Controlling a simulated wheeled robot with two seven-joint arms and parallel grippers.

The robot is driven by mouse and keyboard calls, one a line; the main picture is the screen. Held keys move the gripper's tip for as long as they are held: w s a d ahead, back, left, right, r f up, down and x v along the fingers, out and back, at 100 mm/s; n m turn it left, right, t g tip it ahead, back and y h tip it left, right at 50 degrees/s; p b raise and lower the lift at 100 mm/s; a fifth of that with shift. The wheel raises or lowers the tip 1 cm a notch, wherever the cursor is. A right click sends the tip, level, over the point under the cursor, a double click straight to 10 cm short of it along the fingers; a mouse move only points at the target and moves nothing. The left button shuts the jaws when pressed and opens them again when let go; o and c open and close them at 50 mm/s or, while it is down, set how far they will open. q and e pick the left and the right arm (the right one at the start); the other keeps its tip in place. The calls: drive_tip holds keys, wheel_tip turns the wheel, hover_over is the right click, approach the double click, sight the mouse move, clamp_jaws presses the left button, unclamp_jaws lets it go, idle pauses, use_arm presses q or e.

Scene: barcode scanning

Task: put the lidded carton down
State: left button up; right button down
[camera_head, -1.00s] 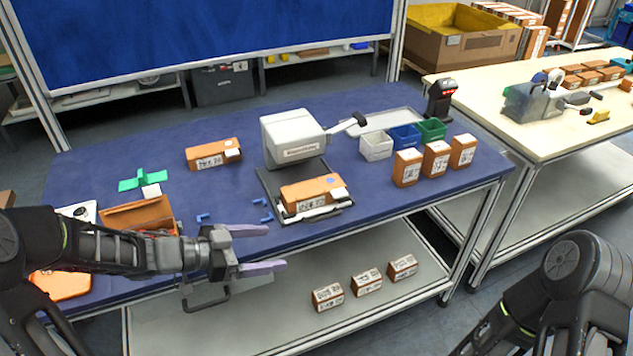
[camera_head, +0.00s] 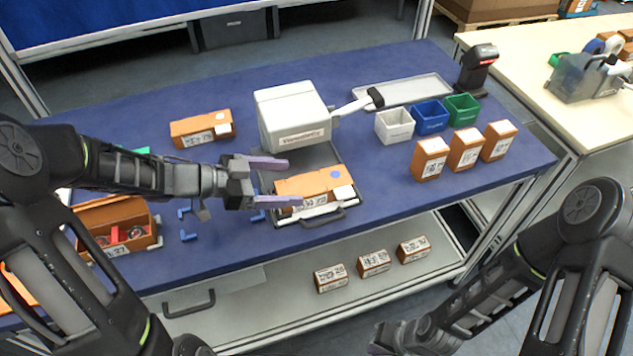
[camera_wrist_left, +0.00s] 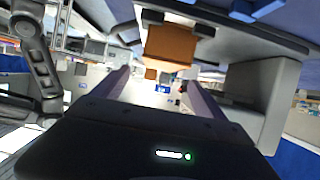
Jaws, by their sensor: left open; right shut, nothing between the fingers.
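An orange carton (camera_head: 312,187) with a white label and a blue dot on its closed top lies on the dark tray (camera_head: 335,219) of the grey-white machine. My left gripper (camera_head: 284,182) is open at the carton's left end, its lower finger overlapping the carton's front left in the head view. I cannot tell whether they touch. In the left wrist view the carton's brown face (camera_wrist_left: 171,46) shows beyond the spread purple fingers, with nothing held. My right gripper (camera_head: 379,347) is low at the bottom edge, mostly cut off, shut and empty.
The machine (camera_head: 292,116) stands just behind the carton. Another closed carton (camera_head: 202,128) lies behind left, and an open carton (camera_head: 116,224) with red contents is at front left. Small bins (camera_head: 430,117) and upright cartons (camera_head: 465,150) stand right. Blue tabletop is clear between.

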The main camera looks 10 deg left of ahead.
sight(314, 182)
use_arm(q)
drive_tip(key=shift+s, duration=0.15)
drive_tip(key=shift+x, duration=1.4)
drive_tip(key=shift+a, duration=0.1)
drive_tip(key=shift+p+x, duration=0.3)
drive_tip(key=shift+x, duration=2.35)
drive_tip(key=shift+a+f, duration=0.1)
drive_tip(key=shift+c, duration=0.5)
drive_tip(key=c, duration=1.5)
